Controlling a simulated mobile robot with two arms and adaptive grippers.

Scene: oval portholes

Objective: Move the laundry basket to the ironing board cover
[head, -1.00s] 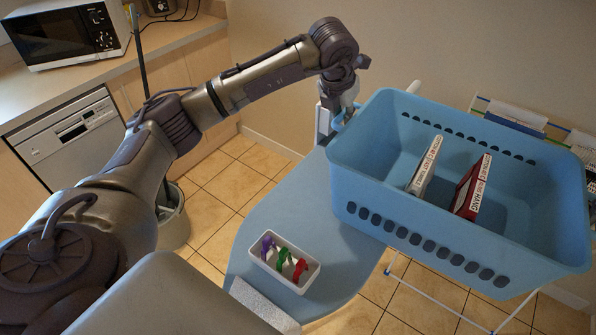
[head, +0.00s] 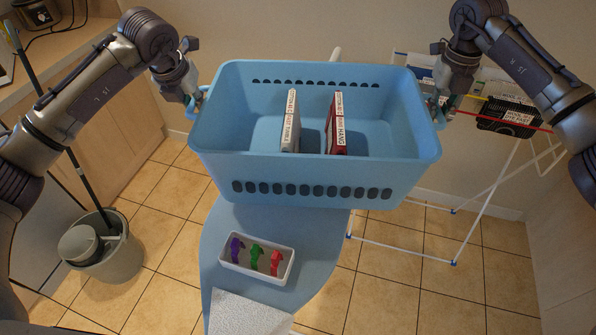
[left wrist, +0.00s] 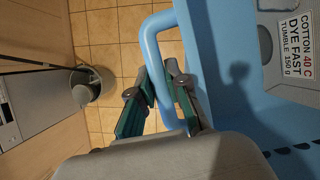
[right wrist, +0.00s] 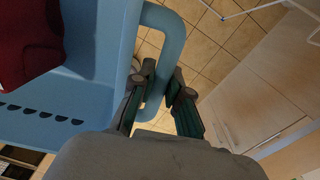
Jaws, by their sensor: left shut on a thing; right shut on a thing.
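The light blue laundry basket (head: 313,167) is upright over the far part of the blue ironing board cover (head: 235,220). Whether its bottom touches the cover is hidden. A white labelled item (head: 291,125) and a red labelled item (head: 335,125) stand inside. My left gripper (head: 198,100) is shut on the basket's left handle; the left wrist view shows its fingers (left wrist: 160,100) on either side of the handle loop. My right gripper (head: 442,108) is shut on the right handle; the right wrist view shows its fingers (right wrist: 157,105) around that loop.
A white tray (head: 256,262) with purple, green and red pegs sits on the near cover, close to a pale textured pad (head: 245,315). A grey bucket (head: 115,255) with a mop stands left. A white drying rack (head: 480,215) stands right. Tiled floor lies between.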

